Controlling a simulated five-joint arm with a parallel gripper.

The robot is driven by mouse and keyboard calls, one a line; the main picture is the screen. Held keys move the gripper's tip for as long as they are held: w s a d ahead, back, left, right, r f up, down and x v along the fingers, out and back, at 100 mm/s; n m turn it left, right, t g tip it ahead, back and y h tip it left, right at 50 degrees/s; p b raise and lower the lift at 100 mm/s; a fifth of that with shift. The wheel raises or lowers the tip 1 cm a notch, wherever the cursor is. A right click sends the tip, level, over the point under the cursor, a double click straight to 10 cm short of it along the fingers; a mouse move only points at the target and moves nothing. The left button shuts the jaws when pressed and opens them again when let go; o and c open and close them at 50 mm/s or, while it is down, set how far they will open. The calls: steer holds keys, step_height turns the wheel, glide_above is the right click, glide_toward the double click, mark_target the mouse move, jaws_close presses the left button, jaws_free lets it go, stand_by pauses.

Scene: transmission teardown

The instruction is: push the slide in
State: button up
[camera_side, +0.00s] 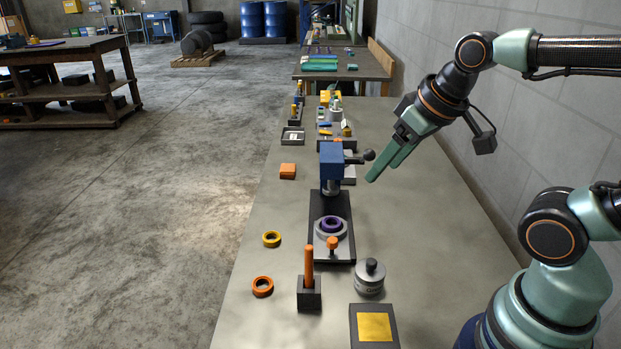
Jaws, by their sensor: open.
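A blue press head (331,161) on a post stands at the back of a black base (317,207). The grey slide (322,246) sits at the front end of that base, clear of the press head. It carries a purple ring (331,224) and has an orange knob (333,243) at its front. My gripper (383,173) hangs open and empty above the table, just right of the press head. It points down and to the left and appears to touch nothing.
An orange rod (309,265) in a black block and a grey canister (370,279) stand in front of the base. The table is clear right of the base.

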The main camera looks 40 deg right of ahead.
steer(key=shift+c, duration=0.7)
steer(key=n+g, duration=0.6)
steer(key=n, duration=0.3)
glide_above(332, 240)
step_height(332, 240, down, 8)
step_height(332, 240, down, 11)
steer(key=shift+f, duration=0.1)
jaws_close()
stand_by(0.7)
